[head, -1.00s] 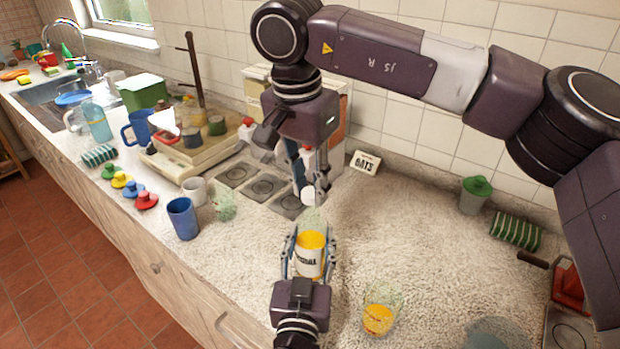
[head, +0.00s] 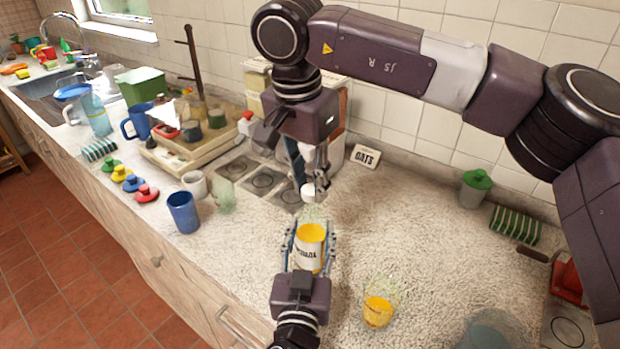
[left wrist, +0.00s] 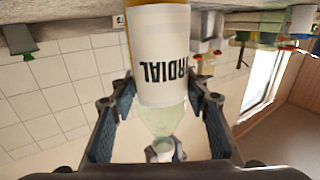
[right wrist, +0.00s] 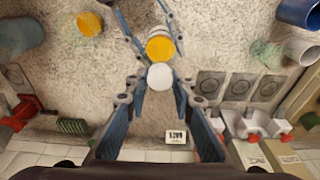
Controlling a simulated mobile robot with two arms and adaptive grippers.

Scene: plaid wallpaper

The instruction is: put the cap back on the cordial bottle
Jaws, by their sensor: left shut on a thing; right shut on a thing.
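The cordial bottle (head: 309,262) stands upright, with orange liquid, a white label and a clear neck. My left gripper (head: 309,235) is shut around its body; the label fills the upper middle of the left wrist view (left wrist: 160,60). My right gripper (head: 309,180) points down above the bottle, shut on the white cap (head: 308,192). In the right wrist view the cap (right wrist: 160,77) shows between the fingertips, beside the orange of the bottle (right wrist: 160,47). The cap is close to the bottle's mouth; whether they touch is unclear.
A glass of orange drink (head: 378,311) stands right of the bottle. A blue cup (head: 183,212), a white mug (head: 194,185) and a clear glass (head: 226,196) stand to the left.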

